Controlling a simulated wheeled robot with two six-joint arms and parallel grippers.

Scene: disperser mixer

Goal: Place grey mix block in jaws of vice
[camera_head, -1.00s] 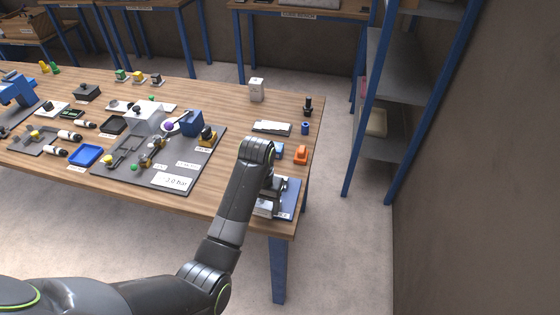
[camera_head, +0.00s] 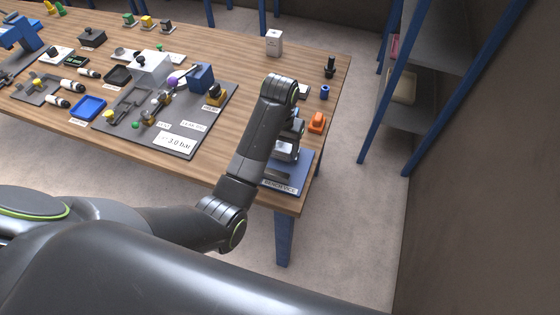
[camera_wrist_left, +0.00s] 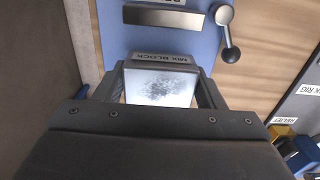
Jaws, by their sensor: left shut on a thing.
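My left gripper (camera_wrist_left: 160,84) is shut on the grey mix block (camera_wrist_left: 158,92), with a finger on each side of it. The block's pale speckled face and its "MIX BLOCK" label show in the left wrist view. The bench vice has a blue base (camera_wrist_left: 118,45), a grey jaw bar (camera_wrist_left: 164,18) and a lever with a dark knob (camera_wrist_left: 228,35). In the wrist view the block appears just below the jaw bar; their height gap cannot be judged. In the head view the gripper is over the blue vice base (camera_head: 291,185), partly hidden by my arm. My right gripper is not in view.
The vice stands at the table's front right corner. An orange item (camera_head: 317,122) and a small blue cylinder (camera_head: 325,92) are behind it. A dark mat (camera_head: 197,133) with mixer parts lies to its left. A shelf rack (camera_head: 425,110) stands to the right.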

